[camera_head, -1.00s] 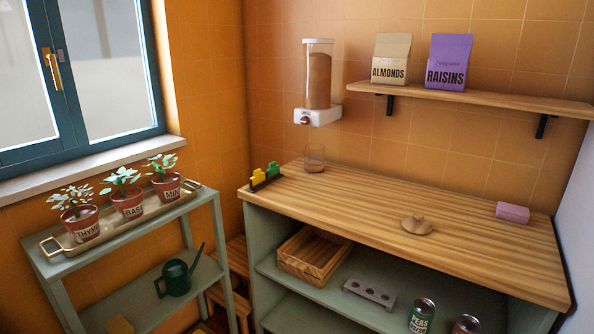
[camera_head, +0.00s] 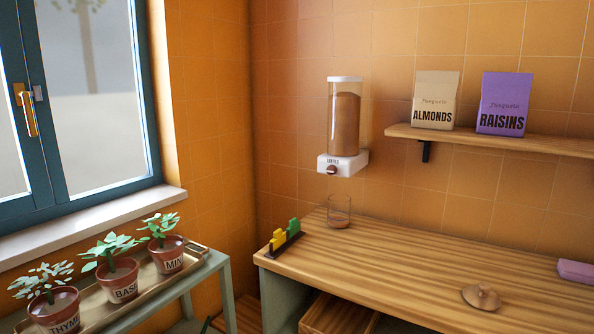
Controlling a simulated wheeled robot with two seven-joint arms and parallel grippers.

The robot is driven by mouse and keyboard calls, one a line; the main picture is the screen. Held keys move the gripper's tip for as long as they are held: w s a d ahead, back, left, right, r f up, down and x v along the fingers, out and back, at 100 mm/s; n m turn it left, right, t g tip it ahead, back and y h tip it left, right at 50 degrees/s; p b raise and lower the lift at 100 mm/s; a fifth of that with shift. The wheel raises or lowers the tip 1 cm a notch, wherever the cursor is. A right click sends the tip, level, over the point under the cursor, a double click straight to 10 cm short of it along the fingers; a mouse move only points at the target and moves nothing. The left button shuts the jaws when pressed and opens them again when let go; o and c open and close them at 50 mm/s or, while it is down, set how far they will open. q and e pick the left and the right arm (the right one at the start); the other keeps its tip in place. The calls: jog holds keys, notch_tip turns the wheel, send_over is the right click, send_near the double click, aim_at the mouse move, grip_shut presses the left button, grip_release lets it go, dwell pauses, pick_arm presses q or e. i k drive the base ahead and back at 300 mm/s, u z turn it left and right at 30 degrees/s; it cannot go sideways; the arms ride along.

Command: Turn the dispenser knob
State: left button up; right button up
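A wall-mounted dispenser (camera_head: 345,125) hangs on the orange tiled wall, left of the shelf. It has a clear container holding brown contents and a white base. Its small brown round knob (camera_head: 332,170) is on the front of the base. A clear glass (camera_head: 339,212) stands on the wooden counter below the dispenser, with a little brown matter at its bottom. Neither of my grippers is in view.
The wooden counter (camera_head: 400,255) bears a yellow and green clip rack (camera_head: 284,238), a wooden lid (camera_head: 481,297) and a pink block (camera_head: 576,271). A wall shelf (camera_head: 480,138) holds almonds (camera_head: 435,100) and raisins (camera_head: 504,103) bags. Potted herbs (camera_head: 117,280) stand at left.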

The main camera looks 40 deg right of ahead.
aim_at(332, 170)
jog(key=z, duration=0.5)
jog(key=i, duration=0.75)
jog(key=z, duration=0.65)
